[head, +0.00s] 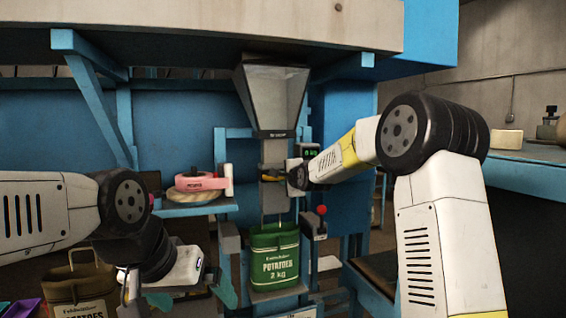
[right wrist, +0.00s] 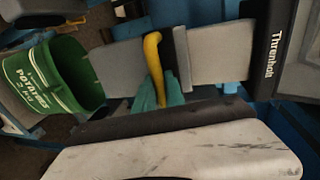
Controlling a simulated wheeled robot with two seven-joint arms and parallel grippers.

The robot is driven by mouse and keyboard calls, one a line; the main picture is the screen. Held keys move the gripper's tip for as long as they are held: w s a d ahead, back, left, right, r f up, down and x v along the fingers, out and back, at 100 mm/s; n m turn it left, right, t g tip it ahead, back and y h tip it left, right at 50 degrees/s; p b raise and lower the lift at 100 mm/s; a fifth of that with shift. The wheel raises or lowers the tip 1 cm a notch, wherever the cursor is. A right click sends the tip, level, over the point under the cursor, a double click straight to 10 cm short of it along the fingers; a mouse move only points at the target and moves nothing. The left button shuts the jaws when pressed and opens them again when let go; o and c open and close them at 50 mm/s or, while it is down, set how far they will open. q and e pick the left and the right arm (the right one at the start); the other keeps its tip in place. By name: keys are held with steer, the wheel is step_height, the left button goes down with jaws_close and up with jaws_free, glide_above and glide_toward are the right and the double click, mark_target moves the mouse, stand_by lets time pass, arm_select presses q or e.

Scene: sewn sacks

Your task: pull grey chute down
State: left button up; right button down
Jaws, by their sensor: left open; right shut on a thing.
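The grey chute (head: 274,152) hangs under a grey funnel hopper (head: 272,95) with a black lettered band. Its yellow handle (head: 268,179) also shows in the right wrist view (right wrist: 154,62), crossing the grey chute. My right gripper (head: 281,178) is shut on the yellow handle, its teal fingers (right wrist: 160,95) at the handle. A green potato sack (head: 274,262) stands upright below the chute with its mouth open. My left gripper (head: 190,294) is open at the lower left, away from the chute.
A red-knobbed lever (head: 321,212) stands right of the sack. Pink and cream rolls (head: 197,182) lie on a blue shelf at left. A brown potato sack (head: 78,285) is at lower left, near my left arm. A blue bench (head: 530,172) is at right.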

glide_toward(280, 201)
steer(key=x, duration=0.5)
steer(key=shift+w+a+f, duration=0.1)
steer(key=shift+w+f, duration=0.05)
steer(key=shift+f, duration=0.05)
steer(key=c, duration=1.4)
jaws_free()
steer(key=shift+f, duration=0.1)
steer(key=shift+r, duration=0.25)
steer(key=v, duration=0.7)
steer(key=shift+s, duration=0.3)
steer(key=shift+s, duration=0.1)
